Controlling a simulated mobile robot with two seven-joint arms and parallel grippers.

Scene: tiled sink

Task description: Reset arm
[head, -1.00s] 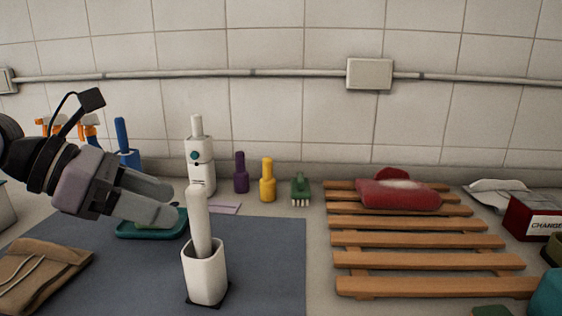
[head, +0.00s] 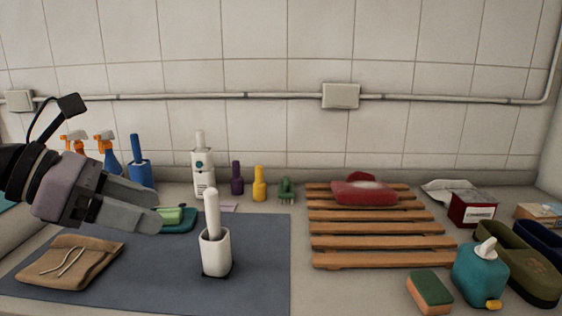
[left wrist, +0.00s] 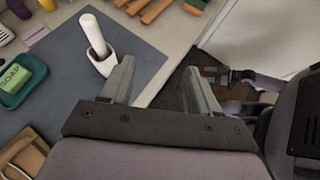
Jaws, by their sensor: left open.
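My left gripper (head: 140,208) is open and empty, held above the dark grey mat (head: 150,285) on the left side of the counter. In the left wrist view its two fingers (left wrist: 157,85) stand apart with nothing between them. A white holder (head: 216,254) with a white handle (head: 212,212) standing in it is upright on the mat, to the right of the gripper and apart from it. It also shows in the left wrist view (left wrist: 105,64), beside one finger. My right gripper does not show in the head view.
A teal soap dish (head: 181,225) and a brown folded cloth (head: 68,262) lie near the left gripper. Bottles line the wall. A wooden rack (head: 375,242) bears a red item (head: 364,193). A sponge (head: 430,291) and teal dispenser (head: 480,275) stand front right.

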